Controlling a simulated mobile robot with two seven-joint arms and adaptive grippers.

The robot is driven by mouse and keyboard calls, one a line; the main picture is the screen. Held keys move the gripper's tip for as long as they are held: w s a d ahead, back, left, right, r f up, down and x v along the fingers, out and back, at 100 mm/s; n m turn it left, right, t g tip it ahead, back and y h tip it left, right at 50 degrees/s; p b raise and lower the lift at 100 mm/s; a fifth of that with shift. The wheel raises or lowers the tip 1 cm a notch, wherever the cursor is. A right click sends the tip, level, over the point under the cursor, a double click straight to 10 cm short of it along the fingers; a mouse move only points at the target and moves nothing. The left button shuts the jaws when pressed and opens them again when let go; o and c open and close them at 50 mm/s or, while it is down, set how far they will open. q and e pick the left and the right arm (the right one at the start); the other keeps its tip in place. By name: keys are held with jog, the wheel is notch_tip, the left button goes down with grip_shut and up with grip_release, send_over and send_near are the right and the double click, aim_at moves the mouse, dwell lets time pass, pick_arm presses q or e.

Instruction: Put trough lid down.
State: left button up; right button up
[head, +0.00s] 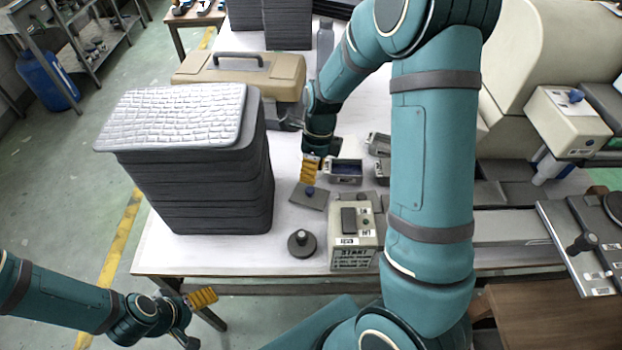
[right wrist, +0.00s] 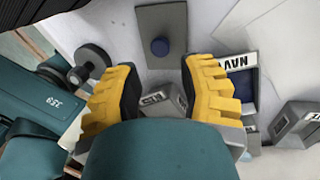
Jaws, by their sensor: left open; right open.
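The trough lid, a flat grey plate with a dark blue knob (head: 309,197), lies on the white table. In the right wrist view the lid (right wrist: 160,14) is just beyond my fingertips, with its knob in line with the gap between them. The trough (head: 345,180), a small grey box with dark blue inside, stands beside the lid, uncovered. Its NAVY label and part of its rim (right wrist: 244,62) show in the right wrist view. My right gripper (head: 311,170) is open and empty above the lid. My left gripper (head: 203,298) is open and empty, off the table's front edge.
A tall stack of dark trays (head: 200,190) with a white textured top stands at left. A START box (head: 352,245) and a round black knobbed piece (head: 301,245) are in front of the lid. More small troughs (head: 378,144) stand at right, partly behind my right arm.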

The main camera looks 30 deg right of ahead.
jog(key=p+v, duration=0.1)
jog(key=v, duration=0.5)
jog(key=shift+r, duration=0.3)
jog(key=shift+d, duration=0.1)
